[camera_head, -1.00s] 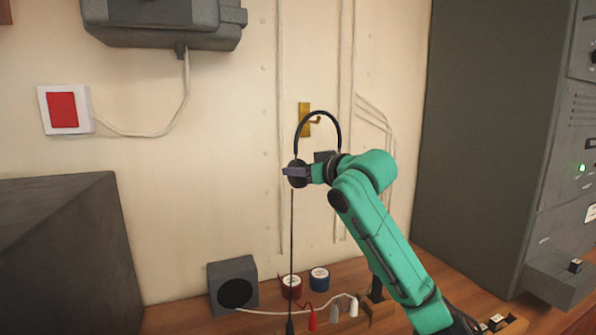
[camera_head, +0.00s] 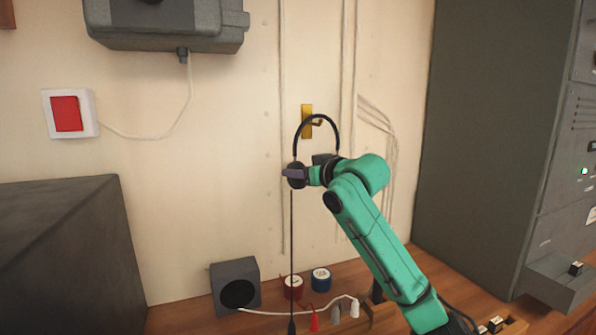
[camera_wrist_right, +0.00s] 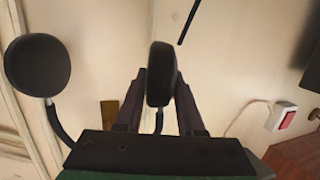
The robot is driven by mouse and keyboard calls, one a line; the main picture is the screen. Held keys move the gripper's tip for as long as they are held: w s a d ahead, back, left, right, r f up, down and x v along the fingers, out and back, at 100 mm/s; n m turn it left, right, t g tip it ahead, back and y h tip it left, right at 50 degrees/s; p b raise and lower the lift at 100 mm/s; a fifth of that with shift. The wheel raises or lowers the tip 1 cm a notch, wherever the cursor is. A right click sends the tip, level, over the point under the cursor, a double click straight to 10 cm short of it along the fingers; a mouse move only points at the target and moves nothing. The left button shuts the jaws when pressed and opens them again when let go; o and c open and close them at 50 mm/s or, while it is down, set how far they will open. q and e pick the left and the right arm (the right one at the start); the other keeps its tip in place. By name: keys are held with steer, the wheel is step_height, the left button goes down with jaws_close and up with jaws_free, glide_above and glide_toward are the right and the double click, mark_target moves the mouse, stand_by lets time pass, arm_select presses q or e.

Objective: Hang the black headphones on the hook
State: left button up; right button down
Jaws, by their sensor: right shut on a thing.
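The black headphones (camera_head: 318,118) are held upright, headband up, in front of the wall. My right gripper (camera_head: 296,174) is shut on the left ear cup, with the cable hanging down below it. In the right wrist view this ear cup (camera_wrist_right: 161,75) sits between the fingers of the gripper (camera_wrist_right: 160,85), and the other ear cup (camera_wrist_right: 37,66) is free at the left. The brass hook (camera_head: 307,120) is on the wall and shows through the headband loop. Whether the headband touches the hook, I cannot tell. My left gripper is not in view.
A tall grey cabinet (camera_head: 480,140) is at the right. A red switch (camera_head: 68,114) is on the wall at left.

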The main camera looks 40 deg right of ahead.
steer(key=shift+w+f, duration=0.1)
steer(key=shift+w, duration=0.15)
stand_by(0.5)
steer(key=shift+w+d+f, duration=0.15)
steer(key=shift+w+f, duration=0.05)
steer(key=shift+w, duration=0.05)
steer(key=shift+w+f+p, duration=0.15)
steer(key=shift+p, duration=0.15)
stand_by(0.6)
stand_by(0.4)
steer(key=shift+c, duration=2.2)
jaws_free()
